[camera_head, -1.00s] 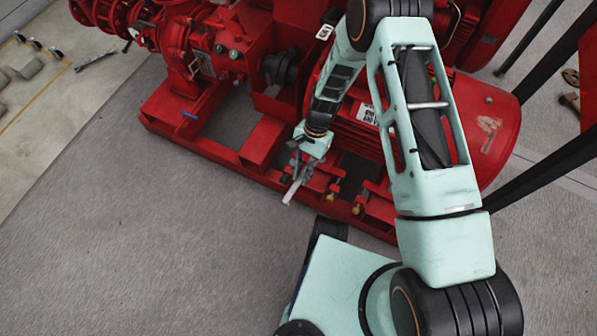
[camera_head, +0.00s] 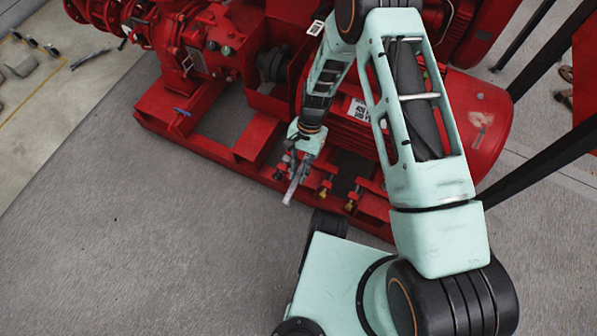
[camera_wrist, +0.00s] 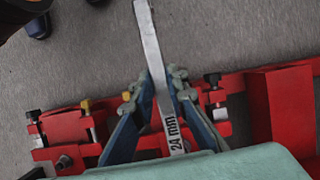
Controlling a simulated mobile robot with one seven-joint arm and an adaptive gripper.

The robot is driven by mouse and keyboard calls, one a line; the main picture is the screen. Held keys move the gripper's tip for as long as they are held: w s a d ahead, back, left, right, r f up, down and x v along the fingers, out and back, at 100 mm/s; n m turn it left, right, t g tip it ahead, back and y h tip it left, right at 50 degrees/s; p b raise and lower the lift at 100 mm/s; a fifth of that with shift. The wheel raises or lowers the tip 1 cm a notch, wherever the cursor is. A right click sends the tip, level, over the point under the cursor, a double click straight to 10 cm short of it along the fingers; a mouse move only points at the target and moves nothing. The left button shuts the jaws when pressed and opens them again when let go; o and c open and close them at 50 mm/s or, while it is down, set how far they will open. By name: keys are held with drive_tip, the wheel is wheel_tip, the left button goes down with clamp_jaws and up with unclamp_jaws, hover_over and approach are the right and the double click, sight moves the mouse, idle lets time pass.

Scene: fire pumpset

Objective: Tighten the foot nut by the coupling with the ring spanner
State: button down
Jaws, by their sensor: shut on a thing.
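My gripper (camera_head: 295,172) is shut on the ring spanner (camera_head: 291,190), beside the front rail of the red pumpset base. In the wrist view the spanner (camera_wrist: 154,55) is a flat pale bar marked "24 mm", held between the blue fingers (camera_wrist: 157,95). The coupling (camera_head: 271,64) is dark, between pump and motor. No ring is visibly on a nut.
The red base frame (camera_head: 222,152) runs along the floor. Yellow-tipped bolts (camera_head: 349,206) and a black-headed bolt (camera_wrist: 213,79) stand close to my gripper. The red motor (camera_head: 480,120) is behind my arm. Grey floor (camera_head: 130,240) is clear in front. Tools (camera_head: 90,58) lie at far left.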

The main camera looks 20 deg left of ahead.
drive_tip(key=shift+f+b, duration=1.45)
drive_tip(key=shift+f, duration=1.05)
drive_tip(key=shift+f, duration=1.35)
drive_tip(key=shift+a, duration=0.15)
drive_tip(key=w+a+m+t+y, duration=0.2)
drive_tip(key=w+a+m+y, duration=0.1)
drive_tip(key=w+a+m, duration=0.5)
drive_tip(key=shift+w+a+m+t+y, duration=0.4)
drive_tip(key=shift+a+m, duration=1.05)
drive_tip(key=shift+m, duration=0.75)
drive_tip(key=shift+s+d+n, duration=0.15)
drive_tip(key=shift+s+n, duration=0.15)
drive_tip(key=shift+s, duration=0.15)
